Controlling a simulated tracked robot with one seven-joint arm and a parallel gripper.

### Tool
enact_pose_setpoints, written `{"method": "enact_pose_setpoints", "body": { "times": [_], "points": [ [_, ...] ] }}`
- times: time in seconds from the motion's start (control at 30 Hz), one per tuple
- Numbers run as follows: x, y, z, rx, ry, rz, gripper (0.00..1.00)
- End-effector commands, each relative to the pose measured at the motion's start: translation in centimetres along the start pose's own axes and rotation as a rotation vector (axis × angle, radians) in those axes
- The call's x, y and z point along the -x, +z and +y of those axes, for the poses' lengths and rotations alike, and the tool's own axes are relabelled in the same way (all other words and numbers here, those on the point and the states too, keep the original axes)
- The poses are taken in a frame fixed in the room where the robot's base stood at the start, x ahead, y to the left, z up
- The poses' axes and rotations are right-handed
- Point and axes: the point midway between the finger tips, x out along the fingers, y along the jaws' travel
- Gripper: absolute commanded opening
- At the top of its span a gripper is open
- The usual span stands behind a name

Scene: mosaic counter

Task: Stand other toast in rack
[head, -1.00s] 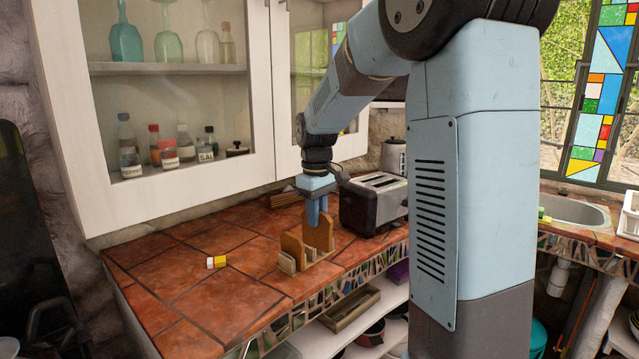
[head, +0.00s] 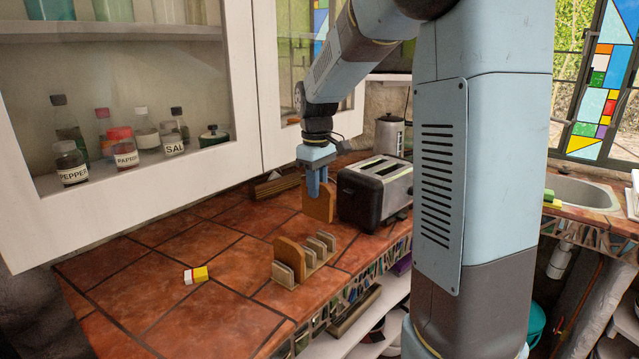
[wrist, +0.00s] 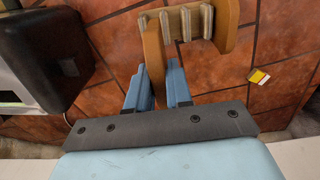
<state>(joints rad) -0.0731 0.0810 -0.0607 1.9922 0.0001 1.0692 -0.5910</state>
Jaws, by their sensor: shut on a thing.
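My gripper (head: 318,190) is shut on a brown slice of toast (head: 319,205) and holds it upright. The slice also shows between the fingers in the wrist view (wrist: 154,58). The rack (head: 318,262), with several pale dividers, stands on the tiled counter. Another slice of toast (head: 290,254) stands upright at its left end; the wrist view shows it at the right end (wrist: 226,22). In the head view the held slice is behind the rack, with a gap between them. I cannot tell how high its lower edge is.
A two-slot toaster (head: 375,190) stands close to the right of the held slice, with a metal canister (head: 390,134) behind it. A small yellow, white and red item (head: 195,274) lies left of the rack. The counter's left side (head: 150,290) is mostly clear. A wall cabinet (head: 200,185) overhangs the back.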

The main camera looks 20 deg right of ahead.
Motion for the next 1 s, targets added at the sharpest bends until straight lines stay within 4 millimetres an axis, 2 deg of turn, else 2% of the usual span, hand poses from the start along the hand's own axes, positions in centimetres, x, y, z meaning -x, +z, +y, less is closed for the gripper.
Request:
{"method": "enact_pose_setpoints", "body": {
  "times": [0.2, 0.47, 1.0],
  "points": [
    [0.0, 0.8, 1.1, -0.024, 0.0, 0.0, 0.09],
    [-0.3, 1.0, 1.4, -0.03, 0.0, -0.001, 0.09],
    [-3.9, 1.0, 1.4, -0.03, -0.001, -0.001, 0.09]
  ]
}}
